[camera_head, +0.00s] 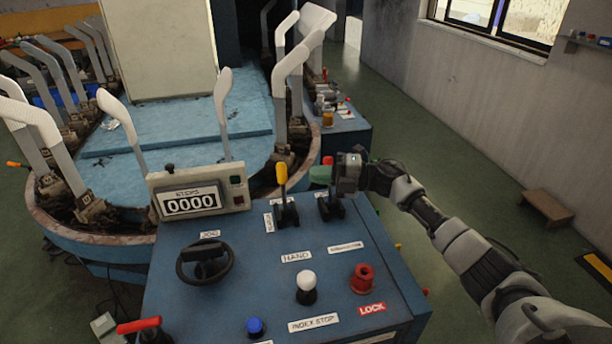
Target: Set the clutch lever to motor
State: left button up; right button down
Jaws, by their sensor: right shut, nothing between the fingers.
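A lever with a yellow grip (282,175) stands nearly upright from a black base on the blue control panel (210,320). A small sideways label (268,222) is beside its base, too small to read, and a HAND label (296,257) lies in front of it. To its right is a second lever with a green grip (319,174). I cannot tell for certain which is the clutch lever. My right gripper (340,172) is shut and empty, beside the green grip at its right; I cannot tell whether they touch. My left gripper is out of view.
The panel also carries a counter box (195,197) reading 0000, a black handwheel (205,260), a white knob (306,281), a red knob (363,278) and a blue button (254,326). White sock boards (224,95) stand behind.

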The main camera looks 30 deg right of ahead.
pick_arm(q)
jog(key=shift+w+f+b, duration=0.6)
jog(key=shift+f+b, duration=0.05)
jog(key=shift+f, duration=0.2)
pick_arm(e)
jog(key=v, duration=0.7)
jog(key=shift+w+d+f, duration=0.15)
jog(key=shift+w+d, duration=0.15)
jog(key=shift+w, duration=0.05)
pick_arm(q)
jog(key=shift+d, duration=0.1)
